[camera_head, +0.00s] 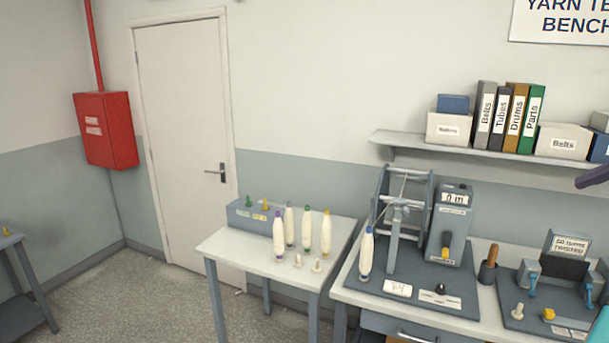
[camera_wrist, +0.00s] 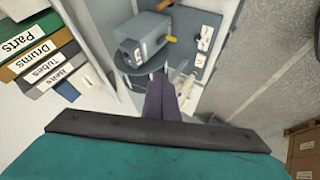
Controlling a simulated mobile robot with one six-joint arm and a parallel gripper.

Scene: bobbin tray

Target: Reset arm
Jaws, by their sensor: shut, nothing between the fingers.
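My gripper (camera_wrist: 168,84) shows in the wrist view as two dark purple-grey fingers that stand close together, shut and empty. They reach out from a dark bar above a teal part of my arm. Behind the fingertips, apart from them as far as I can tell, are the bench and the grey winding machine (camera_wrist: 148,42). In the head view only a dark purple piece and a teal piece of mine show at the right edge; the fingertips are not clear there.
In the head view several bobbins (camera_head: 326,233) stand on a small table (camera_head: 225,246) by a grey box. The reel machine (camera_head: 452,225) and a bobbin (camera_head: 366,253) are on the bench. A shelf (camera_head: 420,143) with binders (camera_head: 485,115) hangs above. The floor (camera_head: 150,300) at left is clear.

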